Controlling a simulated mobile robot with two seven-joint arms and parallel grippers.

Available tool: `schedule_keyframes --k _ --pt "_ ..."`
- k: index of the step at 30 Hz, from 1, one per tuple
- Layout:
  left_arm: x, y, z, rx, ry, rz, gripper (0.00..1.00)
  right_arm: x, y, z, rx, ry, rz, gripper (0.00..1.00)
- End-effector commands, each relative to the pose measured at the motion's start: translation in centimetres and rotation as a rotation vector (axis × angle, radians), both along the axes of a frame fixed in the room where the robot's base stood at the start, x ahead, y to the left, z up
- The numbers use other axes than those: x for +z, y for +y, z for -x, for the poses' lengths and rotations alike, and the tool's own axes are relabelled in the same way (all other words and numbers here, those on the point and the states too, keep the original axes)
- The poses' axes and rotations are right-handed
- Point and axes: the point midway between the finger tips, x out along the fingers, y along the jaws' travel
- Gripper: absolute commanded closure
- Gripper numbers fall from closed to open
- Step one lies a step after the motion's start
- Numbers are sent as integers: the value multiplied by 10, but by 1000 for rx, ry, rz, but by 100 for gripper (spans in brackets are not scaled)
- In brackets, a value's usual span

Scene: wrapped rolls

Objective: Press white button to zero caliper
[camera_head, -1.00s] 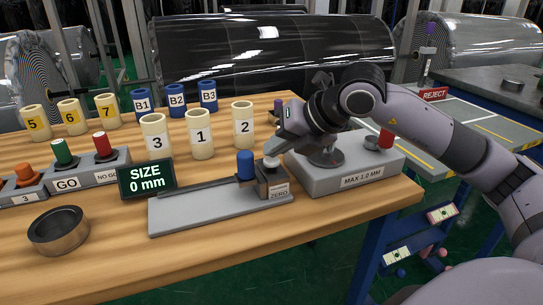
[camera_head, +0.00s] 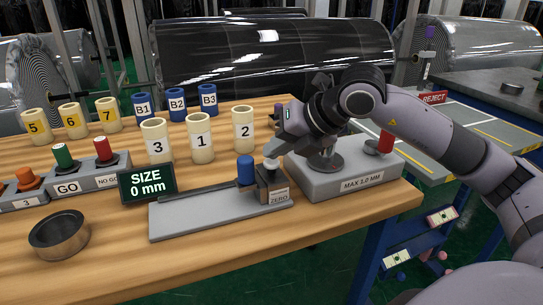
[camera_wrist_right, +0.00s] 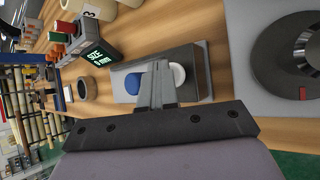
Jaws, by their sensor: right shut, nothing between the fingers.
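The caliper (camera_head: 190,218) is a flat grey bar on the wooden table, with a dark block labelled ZERO at its right end. The white button (camera_head: 271,164) sits on top of that block, beside a blue cylinder (camera_head: 246,170). The display (camera_head: 147,183) reads SIZE 0 mm. My right gripper (camera_head: 270,153) is shut and empty, its tips right at the white button; I cannot tell whether they touch it. In the right wrist view the shut fingers (camera_wrist_right: 158,68) lie between the blue cylinder (camera_wrist_right: 132,83) and the white button (camera_wrist_right: 179,75). My left gripper is not in view.
Several numbered cream rolls (camera_head: 201,138) and blue rolls stand behind. A dark ring (camera_head: 60,235) and the GO block (camera_head: 68,186) are at left.

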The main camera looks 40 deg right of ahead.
Motion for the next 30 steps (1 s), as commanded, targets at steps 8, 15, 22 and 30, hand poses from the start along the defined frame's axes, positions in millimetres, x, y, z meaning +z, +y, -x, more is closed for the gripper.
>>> schedule_keyframes --k 8,15,22,30 --pt "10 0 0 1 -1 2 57 13 0 0 0 0 0 100" --pt "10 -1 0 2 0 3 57 13 0 0 -1 -2 0 100" --pt "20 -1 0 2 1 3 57 28 0 0 -1 -2 0 100" --pt "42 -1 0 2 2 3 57 56 0 0 0 -3 1 100"
